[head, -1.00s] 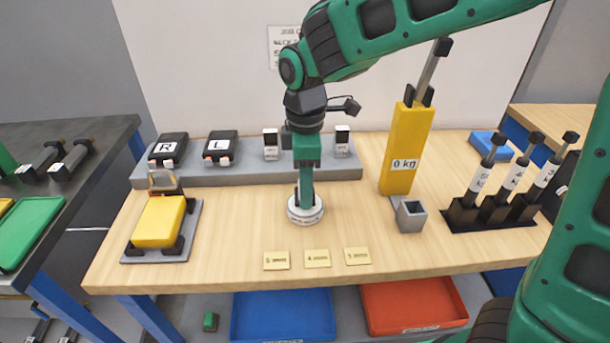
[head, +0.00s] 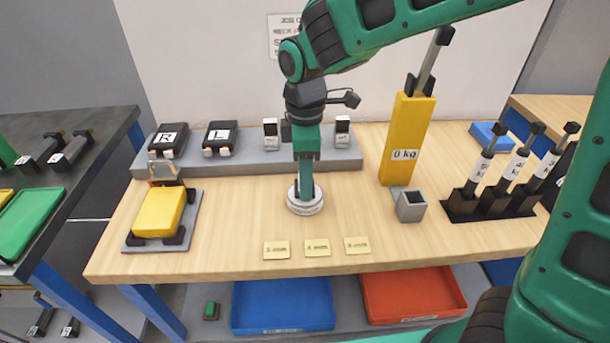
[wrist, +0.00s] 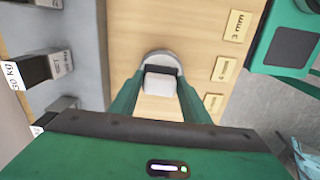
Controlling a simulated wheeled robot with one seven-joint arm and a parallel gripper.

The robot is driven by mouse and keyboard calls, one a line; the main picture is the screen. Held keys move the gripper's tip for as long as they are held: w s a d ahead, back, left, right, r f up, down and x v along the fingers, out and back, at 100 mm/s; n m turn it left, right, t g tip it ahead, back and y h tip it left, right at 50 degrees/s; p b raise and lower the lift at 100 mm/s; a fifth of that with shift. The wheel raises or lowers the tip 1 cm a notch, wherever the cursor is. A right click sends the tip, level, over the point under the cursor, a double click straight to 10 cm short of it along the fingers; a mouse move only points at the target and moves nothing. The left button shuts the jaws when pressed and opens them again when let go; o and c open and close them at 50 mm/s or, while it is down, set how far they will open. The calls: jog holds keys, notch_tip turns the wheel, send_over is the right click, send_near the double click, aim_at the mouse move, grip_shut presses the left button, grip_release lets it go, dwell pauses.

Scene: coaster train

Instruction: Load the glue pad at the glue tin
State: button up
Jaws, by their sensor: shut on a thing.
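The glue tin is a round, pale grey-white tin (head: 305,207) on the wooden bench, in front of the grey shelf. My gripper (head: 305,190) points straight down at it, with its fingertips at the tin's top. In the wrist view the green fingers (wrist: 165,98) are shut on a small pale block with a dark band, apparently the glue pad (wrist: 161,92). The round tin (wrist: 160,58) shows behind and around the pad. The fingers hide the pad in the head view. I cannot tell whether its face touches the glue.
Three small brass plates (head: 317,248) lie in front of the tin. A yellow 0 kg column (head: 405,140) and a grey square cup (head: 410,207) stand right. A yellow block (head: 159,212) sits in a fixture at left. The grey shelf (head: 250,166) runs behind.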

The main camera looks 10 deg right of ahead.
jog(key=shift+f, duration=0.5)
dwell(1.2)
jog(key=shift+r, duration=0.1)
jog(key=shift+r, duration=3.45)
